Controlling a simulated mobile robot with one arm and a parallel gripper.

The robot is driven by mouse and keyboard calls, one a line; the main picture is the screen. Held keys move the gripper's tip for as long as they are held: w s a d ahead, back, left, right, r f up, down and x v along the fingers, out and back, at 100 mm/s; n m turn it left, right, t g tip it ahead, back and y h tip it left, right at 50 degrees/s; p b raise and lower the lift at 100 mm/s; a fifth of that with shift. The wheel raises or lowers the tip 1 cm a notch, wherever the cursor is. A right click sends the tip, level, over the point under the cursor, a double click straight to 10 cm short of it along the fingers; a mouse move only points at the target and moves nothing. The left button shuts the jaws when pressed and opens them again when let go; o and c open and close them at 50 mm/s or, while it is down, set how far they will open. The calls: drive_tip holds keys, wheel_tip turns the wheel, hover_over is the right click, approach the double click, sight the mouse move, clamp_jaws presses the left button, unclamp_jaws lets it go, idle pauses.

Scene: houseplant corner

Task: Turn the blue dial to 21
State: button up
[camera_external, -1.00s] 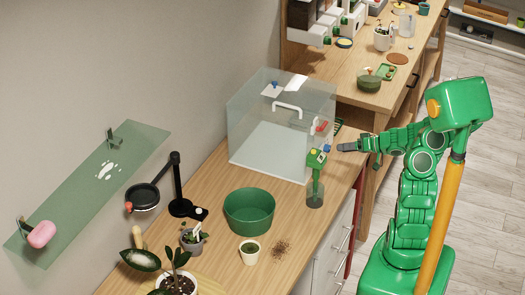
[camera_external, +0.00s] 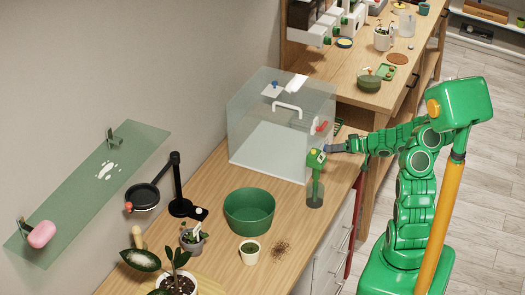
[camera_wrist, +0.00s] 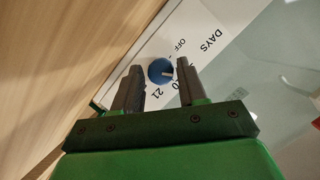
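The blue dial (camera_wrist: 160,70) sits on a white panel (camera_wrist: 152,44) in the wrist view. A pale pointer mark shows on its right side. The panel is printed with DAYS, OFF and several numbers; 21 stands just below the dial, and another number is partly hidden by a finger. My gripper (camera_wrist: 160,67) is open, with one finger on each side of the dial; I cannot tell whether either touches it. In the external view my gripper (camera_external: 331,148) is at the right side of the clear case (camera_external: 265,125), and the dial is mostly hidden there.
A green-headed probe (camera_external: 316,160) stands in a holder close beside my gripper. A red handle (camera_external: 321,127) is on the case above it. A green bowl (camera_external: 249,211), a small pot (camera_external: 250,251) and spilled soil (camera_external: 281,249) are on the wooden counter (camera_external: 225,267).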

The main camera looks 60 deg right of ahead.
clamp_jaws()
drive_tip(key=shift+d, duration=0.1)
drive_tip(key=m, duration=0.1)
drive_tip(key=m+y, duration=0.1)
drive_tip(key=shift+f+m+t+y, duration=0.2)
drive_tip(key=shift+m+t+y, duration=0.1)
drive_tip(key=shift+m+t, duration=0.1)
drive_tip(key=shift+d+m+t+y, duration=0.1)
drive_tip(key=shift+m+t+y, duration=0.35)
drive_tip(key=shift+m, duration=1.05)
drive_tip(key=shift+o, duration=1.7)
unclamp_jaws()
